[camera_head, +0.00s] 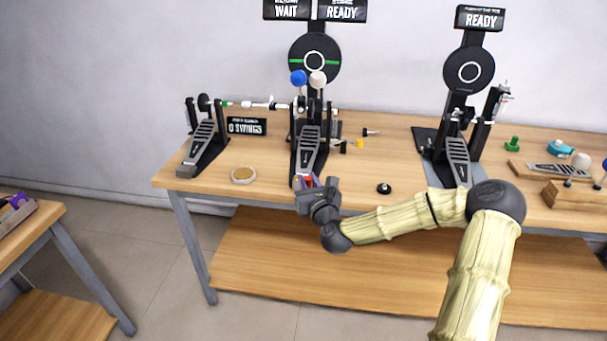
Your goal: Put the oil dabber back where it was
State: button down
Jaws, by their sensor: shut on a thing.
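My gripper (309,184) is at the front edge of the table, just in front of the footboard of the middle pedal. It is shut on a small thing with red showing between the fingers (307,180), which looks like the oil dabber. Most of it is hidden by the gripper, so its tilt and whether it touches the table or pedal cannot be told. I cannot tell from this view which spot it came from.
The middle pedal (309,150) stands close behind my gripper. A left pedal (202,140) and a round dish (243,175) are to the left. A small black disc (384,188) lies to the right, before the right pedal (458,155). A wooden block (572,195) stands far right.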

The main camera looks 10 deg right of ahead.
jog(key=s+d+f+h, duration=0.1)
jog(key=s+f, duration=0.1)
jog(key=f, duration=0.7)
jog(key=s+d+f+m+h, duration=0.1)
jog(key=s+f, duration=0.2)
jog(key=f, duration=0.5)
jog(key=s+d+f, duration=0.1)
jog(key=s+f, duration=0.2)
jog(key=f, duration=0.6)
jog(key=shift+s+d+f+m+h, duration=0.25)
jog(key=shift+f+m+h, duration=0.05)
jog(key=shift+m+h, duration=0.1)
jog(key=shift+f, duration=0.1)
